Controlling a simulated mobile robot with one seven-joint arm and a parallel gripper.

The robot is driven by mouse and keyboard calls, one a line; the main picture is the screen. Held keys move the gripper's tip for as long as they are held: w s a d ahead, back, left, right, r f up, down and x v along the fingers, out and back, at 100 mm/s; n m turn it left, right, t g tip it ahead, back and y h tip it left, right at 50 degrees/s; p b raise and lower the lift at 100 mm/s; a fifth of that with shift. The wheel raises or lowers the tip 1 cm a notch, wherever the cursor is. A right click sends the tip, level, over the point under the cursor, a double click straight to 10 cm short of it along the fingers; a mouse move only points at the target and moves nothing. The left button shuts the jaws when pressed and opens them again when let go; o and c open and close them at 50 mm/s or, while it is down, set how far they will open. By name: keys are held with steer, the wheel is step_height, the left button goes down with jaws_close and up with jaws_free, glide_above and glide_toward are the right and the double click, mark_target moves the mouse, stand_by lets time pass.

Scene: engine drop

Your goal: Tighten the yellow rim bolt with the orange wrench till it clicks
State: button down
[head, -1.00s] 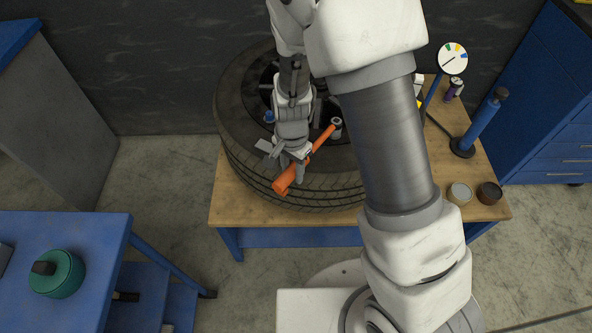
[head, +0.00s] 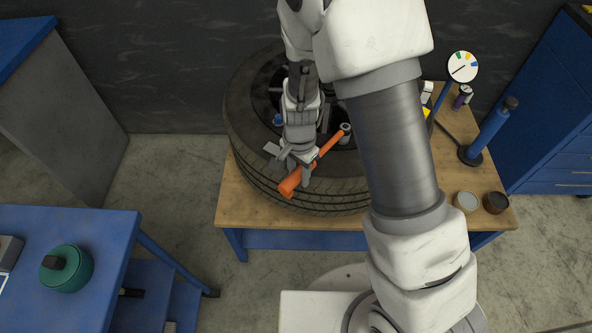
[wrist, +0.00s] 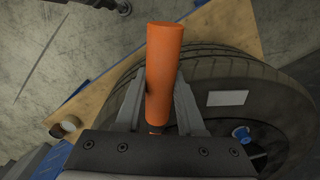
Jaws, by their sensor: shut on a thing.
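The orange wrench (head: 293,184) lies slantwise over the front of the tire (head: 250,165), its thick handle toward the front left. Its thinner shaft runs back right to a grey metal end (head: 345,128) over the dark rim. My gripper (head: 296,163) is shut on the handle. The wrist view shows the orange handle (wrist: 163,70) between the fingers (wrist: 160,105). A blue bolt (head: 278,119) sits on the rim left of my gripper, also in the wrist view (wrist: 241,134). I cannot make out the yellow rim bolt; my arm hides part of the rim.
The tire lies on a wooden-topped bench (head: 230,205). At its right are a dial gauge (head: 462,67), a blue post (head: 490,132) and two small cans (head: 467,201). A yellow patch (head: 427,103) shows beside my arm. A blue table (head: 60,225) with a green canister (head: 67,268) stands front left.

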steer(key=shift+s+d, duration=0.15)
steer(key=shift+d, duration=0.05)
stand_by(0.3)
steer(key=shift+r, duration=0.1)
steer(key=shift+r+p, duration=2.9)
steer(key=shift+r, duration=0.5)
steer(key=shift+d+n, duration=0.1)
steer(key=shift+n, duration=0.2)
